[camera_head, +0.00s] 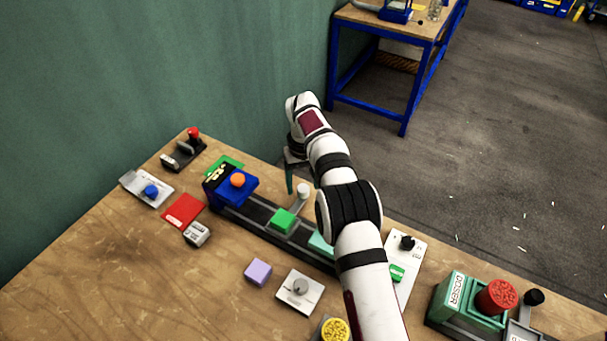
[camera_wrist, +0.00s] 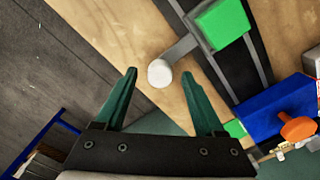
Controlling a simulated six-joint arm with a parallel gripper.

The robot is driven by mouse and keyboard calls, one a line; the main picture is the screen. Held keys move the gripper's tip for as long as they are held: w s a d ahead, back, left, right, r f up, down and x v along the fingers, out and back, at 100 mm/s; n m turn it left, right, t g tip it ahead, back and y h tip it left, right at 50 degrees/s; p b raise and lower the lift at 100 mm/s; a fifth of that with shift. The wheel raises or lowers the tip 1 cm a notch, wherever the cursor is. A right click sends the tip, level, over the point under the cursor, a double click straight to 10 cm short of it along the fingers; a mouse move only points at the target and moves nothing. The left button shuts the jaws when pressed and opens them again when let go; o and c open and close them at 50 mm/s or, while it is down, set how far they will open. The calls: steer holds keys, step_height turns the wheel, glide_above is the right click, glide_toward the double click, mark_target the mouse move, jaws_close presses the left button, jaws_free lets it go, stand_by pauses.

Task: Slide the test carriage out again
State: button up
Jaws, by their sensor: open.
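The test carriage carries a bright green block (camera_head: 283,220) on a dark rail, and this block also shows in the wrist view (camera_wrist: 222,22). A grey arm runs from the carriage to a pale round knob (camera_head: 303,190). The blue press (camera_head: 230,190) with an orange knob stands at the rail's left end in the head view, with a gap between it and the green block. My gripper (camera_wrist: 159,76) is open and empty. In the wrist view, the pale knob (camera_wrist: 159,73) appears between its teal fingertips, apart from both. Whether the tips reach the knob's height is unclear.
Left of the press are a blue-buttoned device (camera_head: 150,190), a red plate (camera_head: 183,210) and a red-knobbed lever unit (camera_head: 186,149). A lilac block (camera_head: 258,271) and a grey dial plate (camera_head: 300,291) lie in front. The green DOSER (camera_head: 470,305) stands right. My arm hides part of the rail.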

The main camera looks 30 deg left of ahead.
step_height(320, 180, up, 11)
steer(key=shift+r, duration=0.15)
steer(key=s+d+r+m, duration=0.1)
steer(key=d+r+m, duration=0.2)
steer(key=d+r, duration=0.35)
steer(key=s+d+r+m, duration=0.15)
steer(key=d+r, duration=0.25)
steer(key=d, duration=0.6)
steer(key=s+d+r+m+y, duration=0.15)
steer(key=s+d+m, duration=0.35)
steer(key=s+d, duration=0.55)
steer(key=s+d+f+m, duration=0.2)
steer(key=s+d+f, duration=0.1)
steer(key=s, duration=0.5)
steer(key=s+d+f+m, duration=0.3)
steer(key=s+d+f, duration=0.1)
steer(key=s, duration=0.4)
steer(key=shift+s, duration=0.4)
